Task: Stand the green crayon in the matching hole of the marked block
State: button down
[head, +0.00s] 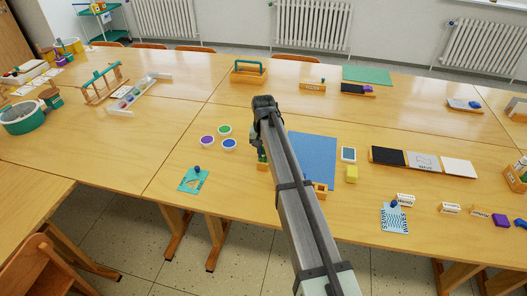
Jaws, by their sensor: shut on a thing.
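My gripper (261,147) points down at the left side of my arm, left of the blue mat, and is mostly hidden by the arm. It is shut on what looks like the green crayon (261,155), of which only a small green bit shows. A small wooden block (262,166) is just below it, partly covered by my arm. I cannot tell whether the crayon is in a hole or above the block. Another small wooden block (320,188) shows at the right edge of my arm. Any marks on these two blocks are too small to read.
Paint cups (207,141) stand left of the gripper. A teal card (193,180) lies front left. A labelled wooden block (313,85) stands at the back.

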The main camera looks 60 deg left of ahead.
jog(key=shift+f, duration=0.3)
dwell(0.5)
jog(key=c, duration=1)
grip_release()
jog(key=shift+o, duration=0.3)
jog(key=shift+o, duration=0.8)
jog(key=shift+r, duration=0.15)
jog(key=shift+r, duration=2.9)
jog(key=shift+w, duration=0.1)
